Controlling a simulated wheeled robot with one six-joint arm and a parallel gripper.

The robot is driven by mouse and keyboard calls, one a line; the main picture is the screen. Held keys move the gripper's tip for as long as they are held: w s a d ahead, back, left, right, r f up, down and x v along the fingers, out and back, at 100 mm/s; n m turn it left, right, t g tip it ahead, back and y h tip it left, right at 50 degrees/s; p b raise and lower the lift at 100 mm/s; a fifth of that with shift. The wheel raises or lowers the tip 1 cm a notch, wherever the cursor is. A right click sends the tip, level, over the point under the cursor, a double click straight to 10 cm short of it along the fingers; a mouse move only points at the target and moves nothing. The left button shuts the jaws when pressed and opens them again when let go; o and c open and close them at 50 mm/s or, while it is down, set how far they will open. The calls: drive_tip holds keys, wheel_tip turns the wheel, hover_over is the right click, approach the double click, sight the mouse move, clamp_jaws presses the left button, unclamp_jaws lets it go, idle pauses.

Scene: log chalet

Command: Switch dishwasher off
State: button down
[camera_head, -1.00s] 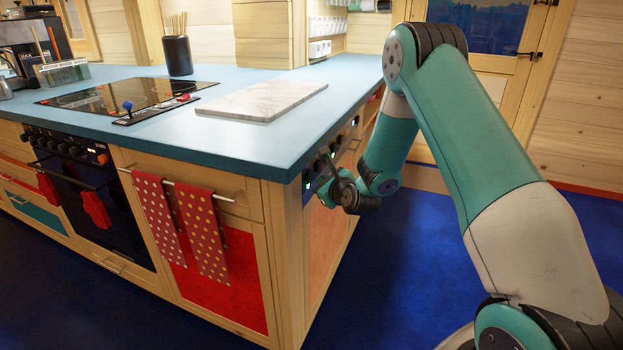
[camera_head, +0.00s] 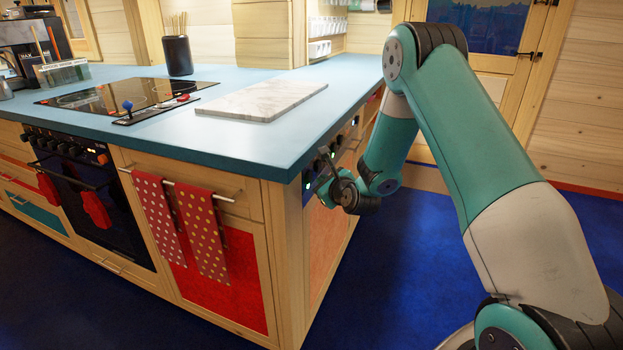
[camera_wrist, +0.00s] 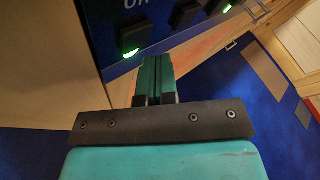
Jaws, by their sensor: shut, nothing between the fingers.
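A dark control panel (camera_head: 310,180) sits under the blue countertop on the counter's right-hand side, with black switches and green lights. In the wrist view, a black switch (camera_wrist: 134,36) with a lit green light (camera_wrist: 130,53) below it is just left of and beyond my fingertips. A second black switch (camera_wrist: 185,15) is up and to the right, and another green light (camera_wrist: 227,8) shows at the top. My gripper (camera_wrist: 155,62) is shut and empty, close to the panel; contact cannot be told. It also shows at the panel in the head view (camera_head: 327,168). The panel's lettering is cut off.
The countertop (camera_head: 250,150) overhangs the panel and carries a marble board (camera_head: 262,100) and a cooktop (camera_head: 125,95). An oven (camera_head: 85,195) and hanging towels (camera_head: 205,235) are on the front side. The blue floor (camera_head: 400,270) beside the counter is clear.

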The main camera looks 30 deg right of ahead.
drive_tip(key=shift+w+r+p, duration=0.1)
drive_tip(key=shift+p, duration=0.2)
drive_tip(key=shift+w+a+p, duration=0.2)
drive_tip(key=shift+a+p, duration=0.05)
drive_tip(key=shift+p, duration=0.3)
drive_tip(key=shift+w+a+p, duration=0.2)
drive_tip(key=shift+w+p, duration=0.1)
drive_tip(key=shift+p, duration=0.05)
idle(0.5)
drive_tip(key=shift+s+d, duration=0.1)
drive_tip(key=shift+s+d+b, duration=0.35)
drive_tip(key=shift+s+b, duration=0.15)
drive_tip(key=shift+d, duration=0.1)
